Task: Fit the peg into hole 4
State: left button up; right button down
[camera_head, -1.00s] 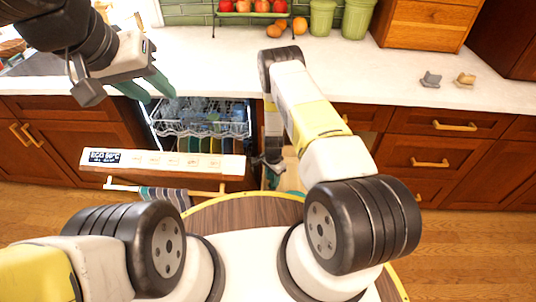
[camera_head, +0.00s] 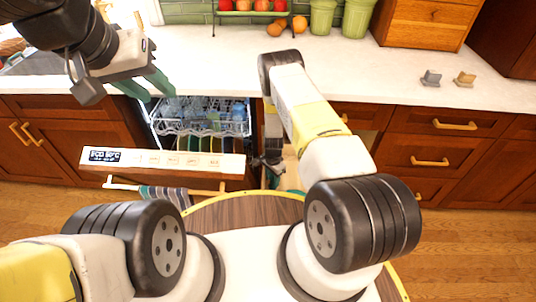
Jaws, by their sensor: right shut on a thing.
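I cannot make out the peg or hole 4 in the head view. My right gripper (camera_head: 271,172) is low in front of the cabinets, just right of the open dishwasher, and my own arm covers much of it. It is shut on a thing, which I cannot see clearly. My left gripper (camera_head: 160,96) is at the upper left, above the dishwasher opening and the counter edge. Its teal fingers are apart, with nothing seen between them.
A rack (camera_head: 205,127) holds dishes inside. The pale counter (camera_head: 380,75) carries fruit, green canisters (camera_head: 322,18) and two small blocks (camera_head: 431,78) at right. Its middle is clear.

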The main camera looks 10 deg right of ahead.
aim_at(271, 174)
jog(key=shift+f, duration=0.4)
jog(key=shift+c, duration=2)
grip_release()
jog(key=shift+a, duration=0.3)
jog(key=shift+w+r, duration=0.15)
jog(key=shift+r, duration=0.95)
jog(key=shift+w+r, duration=0.15)
jog(key=shift+r, duration=0.9)
jog(key=shift+s+d+r, duration=0.1)
jog(key=shift+s+r, duration=0.05)
jog(key=shift+r, duration=0.3)
jog(key=shift+s+d+r, duration=0.1)
jog(key=shift+r, duration=0.3)
jog(key=shift+r, duration=0.1)
